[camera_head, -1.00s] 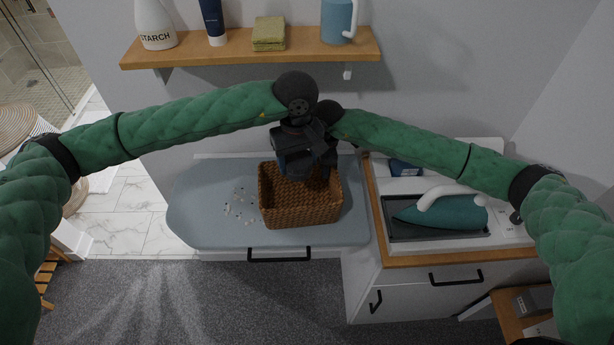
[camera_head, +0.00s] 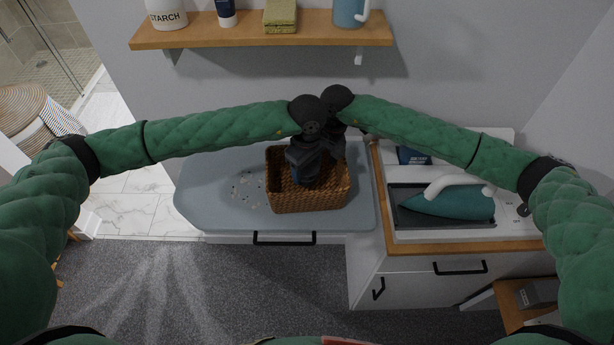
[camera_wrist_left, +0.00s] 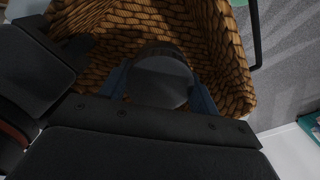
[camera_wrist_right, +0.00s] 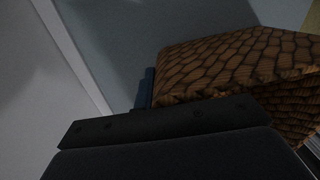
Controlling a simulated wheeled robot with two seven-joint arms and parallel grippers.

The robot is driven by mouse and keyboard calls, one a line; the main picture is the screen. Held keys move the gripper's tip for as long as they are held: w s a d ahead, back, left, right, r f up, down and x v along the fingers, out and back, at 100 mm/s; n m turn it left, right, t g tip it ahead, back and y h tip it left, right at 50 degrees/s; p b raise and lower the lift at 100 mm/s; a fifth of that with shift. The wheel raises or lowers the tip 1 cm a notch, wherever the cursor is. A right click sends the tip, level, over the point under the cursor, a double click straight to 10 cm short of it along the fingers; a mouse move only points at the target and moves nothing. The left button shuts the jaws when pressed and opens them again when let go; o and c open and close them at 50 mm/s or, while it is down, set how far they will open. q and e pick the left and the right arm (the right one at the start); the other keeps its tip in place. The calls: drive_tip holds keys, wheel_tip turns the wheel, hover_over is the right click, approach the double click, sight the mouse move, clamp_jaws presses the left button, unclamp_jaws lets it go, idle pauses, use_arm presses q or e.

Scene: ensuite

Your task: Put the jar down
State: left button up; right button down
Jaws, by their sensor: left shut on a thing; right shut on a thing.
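My left gripper (camera_head: 303,180) reaches down inside the wicker basket (camera_head: 312,203). In the left wrist view its blue fingers (camera_wrist_left: 160,88) are shut on the jar (camera_wrist_left: 160,78), which shows as a smooth, greyish round shape between them. The basket's woven wall (camera_wrist_left: 215,40) surrounds it; whether the jar touches the basket floor I cannot tell. The jar is hidden in the head view. My right gripper (camera_head: 338,155) is at the basket's back right rim. In the right wrist view a blue finger (camera_wrist_right: 147,88) lies against the basket wall (camera_wrist_right: 225,65), and the gripper appears shut on it.
The basket stands on a blue-grey board (camera_head: 215,200) with small pale bits (camera_head: 243,187) left of it. At right, a teal iron (camera_head: 450,203) rests in a dark tray on a wood-edged counter. A wall shelf (camera_head: 260,30) with bottles hangs above. The board's left end is clear.

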sight(307, 167)
use_arm(q)
drive_tip(key=shift+f, duration=2.6)
drive_tip(key=shift+f, duration=0.1)
drive_tip(key=o, duration=1.1)
wheel_tip(307, 167, up, 12)
drive_tip(key=shift+r, duration=0.15)
use_arm(e)
drive_tip(key=c, duration=1.5)
unclamp_jaws()
